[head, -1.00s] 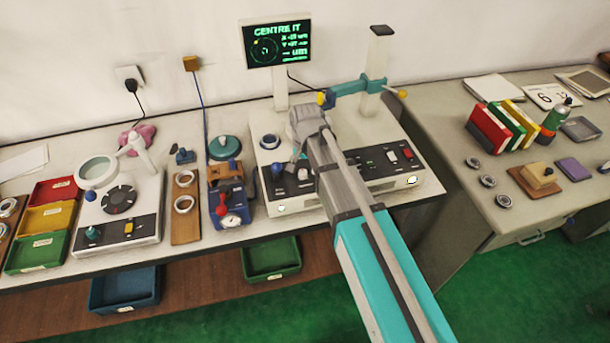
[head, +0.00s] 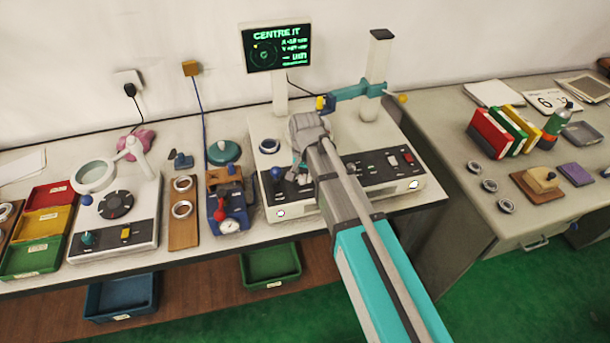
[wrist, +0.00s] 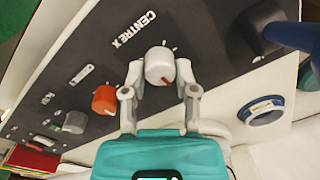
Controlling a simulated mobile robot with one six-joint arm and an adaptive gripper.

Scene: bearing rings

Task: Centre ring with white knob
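The white knob (wrist: 158,66) sits on the dark panel beside the words CENTRE X in the wrist view, with a red mark on its face. My gripper (wrist: 160,78) has one finger on each side of it, closed in against its sides. In the head view my gripper (head: 302,168) is over the left part of the measuring machine's front panel, and the knob is hard to make out there. A metal ring with a blue inside (wrist: 263,111) lies on the machine's pale top; it also shows in the head view (head: 269,146). The screen (head: 276,46) reads CENTRE IT; its small numbers are blurred.
An orange knob (wrist: 104,100) and a grey knob (wrist: 74,122) stand on the same panel. A blue-topped lever (wrist: 290,34) is close on the other side. A teal arm (head: 352,92) reaches over the machine. Loose rings (head: 489,185) lie on the right table.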

